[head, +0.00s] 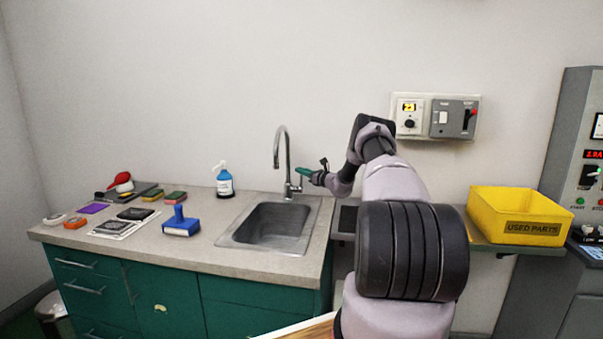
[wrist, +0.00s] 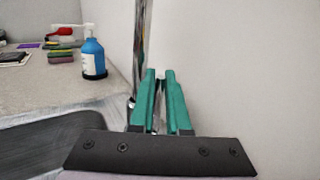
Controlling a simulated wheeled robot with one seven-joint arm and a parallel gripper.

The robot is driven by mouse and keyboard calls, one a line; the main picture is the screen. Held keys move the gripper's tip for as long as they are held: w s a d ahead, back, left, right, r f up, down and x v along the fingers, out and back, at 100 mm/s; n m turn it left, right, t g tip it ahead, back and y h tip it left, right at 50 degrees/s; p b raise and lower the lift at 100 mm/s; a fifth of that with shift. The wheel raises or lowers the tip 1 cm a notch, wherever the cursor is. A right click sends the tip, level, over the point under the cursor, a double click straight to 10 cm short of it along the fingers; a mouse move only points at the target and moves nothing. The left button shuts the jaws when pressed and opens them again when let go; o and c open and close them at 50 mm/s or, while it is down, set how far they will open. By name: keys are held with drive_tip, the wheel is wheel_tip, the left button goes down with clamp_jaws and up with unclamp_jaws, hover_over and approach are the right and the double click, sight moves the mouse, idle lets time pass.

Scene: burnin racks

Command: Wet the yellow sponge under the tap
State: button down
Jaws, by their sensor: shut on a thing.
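The chrome tap (head: 277,148) rises behind the sink (head: 246,242); its pipe also shows in the wrist view (wrist: 139,55). My gripper (head: 303,172) is at the tap's right side, near its base. In the wrist view its green fingers (wrist: 163,100) are shut on a small metal part between them, which looks like the tap lever (wrist: 157,118), mostly hidden. A sponge with a yellowish side, apparently the yellow sponge (head: 153,195), lies on the counter left of the sink. I cannot see whether water runs.
A second sponge, green-topped with a reddish side (head: 175,197), lies beside it. A yellow bin (head: 517,206) sits on the right shelf. The sink basin looks empty.

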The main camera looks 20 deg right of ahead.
drive_tip(key=shift+s+a+n, duration=0.15)
drive_tip(key=shift+s+n, duration=0.1)
drive_tip(key=shift+n, duration=0.05)
drive_tip(key=c, duration=0.9)
unclamp_jaws()
drive_tip(key=v, duration=1)
drive_tip(key=shift+s+d+f, duration=0.2)
drive_tip(key=shift+s, duration=0.1)
